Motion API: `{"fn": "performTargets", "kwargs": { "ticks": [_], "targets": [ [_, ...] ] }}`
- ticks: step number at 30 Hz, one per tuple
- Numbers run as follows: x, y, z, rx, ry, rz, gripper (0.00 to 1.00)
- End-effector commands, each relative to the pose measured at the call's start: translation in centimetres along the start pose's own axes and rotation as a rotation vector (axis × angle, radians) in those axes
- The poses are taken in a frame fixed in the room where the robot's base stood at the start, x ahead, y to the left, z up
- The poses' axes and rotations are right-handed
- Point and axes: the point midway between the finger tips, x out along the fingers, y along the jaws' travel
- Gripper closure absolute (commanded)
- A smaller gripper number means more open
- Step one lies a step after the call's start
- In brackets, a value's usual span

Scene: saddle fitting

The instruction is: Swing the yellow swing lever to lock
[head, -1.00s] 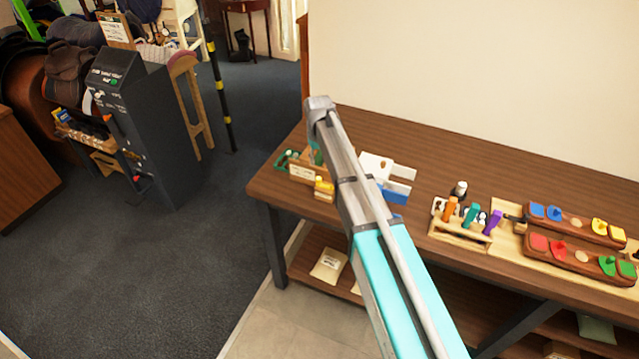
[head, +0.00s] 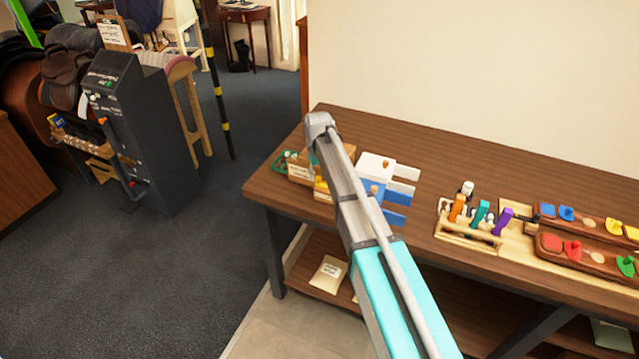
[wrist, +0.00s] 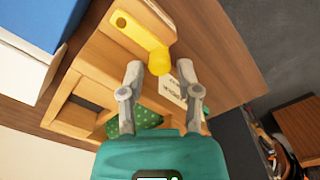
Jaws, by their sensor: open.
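The yellow swing lever (wrist: 135,30) is mounted on a light wooden block (wrist: 85,65) in the wrist view. It has a flat arm with a hole at one end and a rounded knob (wrist: 159,62) at the other. My gripper (wrist: 160,74) is open, with its two grey fingertips apart and the knob showing between and just beyond them. I cannot tell whether either finger touches it. In the head view only a small yellow part of the lever (head: 320,184) shows beside my arm, which hides most of the block and the gripper.
The block stands near the left end of a brown bench (head: 440,165). White and blue pieces (head: 396,196) lie just right of it. A rack with orange, teal and purple handles (head: 470,236) stands further right. A dark cabinet (head: 150,130) stands on the floor at left.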

Motion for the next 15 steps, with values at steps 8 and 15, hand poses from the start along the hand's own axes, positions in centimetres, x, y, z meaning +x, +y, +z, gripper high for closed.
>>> {"fn": "performTargets", "kwargs": {
  "ticks": [8, 15],
  "targets": [
    [1.6, 0.0, 0.0, 0.000, 0.000, 0.000, 0.56],
    [1.8, -0.1, 0.0, -0.001, 0.000, 0.000, 0.56]
  ]
}}
